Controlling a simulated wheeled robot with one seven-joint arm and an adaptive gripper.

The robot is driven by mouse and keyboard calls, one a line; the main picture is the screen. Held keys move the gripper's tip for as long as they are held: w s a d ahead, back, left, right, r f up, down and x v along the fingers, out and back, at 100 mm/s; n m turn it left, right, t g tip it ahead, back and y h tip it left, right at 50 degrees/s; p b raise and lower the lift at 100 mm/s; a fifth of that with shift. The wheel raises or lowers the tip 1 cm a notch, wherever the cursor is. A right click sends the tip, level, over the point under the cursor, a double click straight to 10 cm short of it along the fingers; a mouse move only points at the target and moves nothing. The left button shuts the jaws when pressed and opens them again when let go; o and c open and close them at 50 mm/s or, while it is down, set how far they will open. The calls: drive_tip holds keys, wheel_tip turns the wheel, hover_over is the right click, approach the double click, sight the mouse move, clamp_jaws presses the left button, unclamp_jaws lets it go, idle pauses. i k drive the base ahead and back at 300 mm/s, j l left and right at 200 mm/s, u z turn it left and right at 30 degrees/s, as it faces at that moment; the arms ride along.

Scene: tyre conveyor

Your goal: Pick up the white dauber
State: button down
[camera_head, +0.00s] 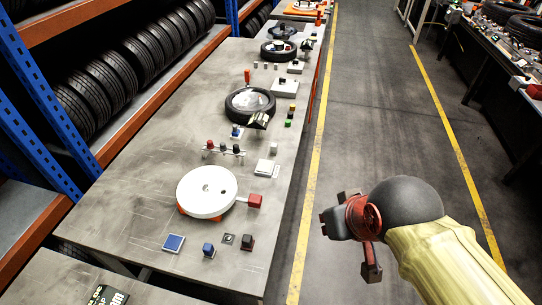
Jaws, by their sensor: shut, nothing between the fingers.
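I cannot clearly make out a white dauber. Small items stand along the grey table (130,215), too small to name surely. A little rack (224,152) on it holds several red- and dark-topped pieces. My gripper (331,224), dark and red at the end of a cream-coloured arm, is at the lower right. It is shut and empty, to the right of the table's edge and apart from everything on it.
A white round disc (206,190) with red parts beneath sits on the table. A tyre (250,103) lies farther back. A shelf of tyres (108,82) lines the left. The aisle floor (370,110) is clear; another bench (508,78) stands at the right.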

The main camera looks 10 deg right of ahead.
sight(273, 147)
drive_tip(key=i+l, duration=0.35)
drive_tip(key=i, duration=0.15)
drive_tip(key=i+l, duration=0.35)
drive_tip(key=i, duration=0.2)
drive_tip(key=i+l, duration=0.35)
drive_tip(key=i, duration=0.15)
drive_tip(key=z, duration=0.05)
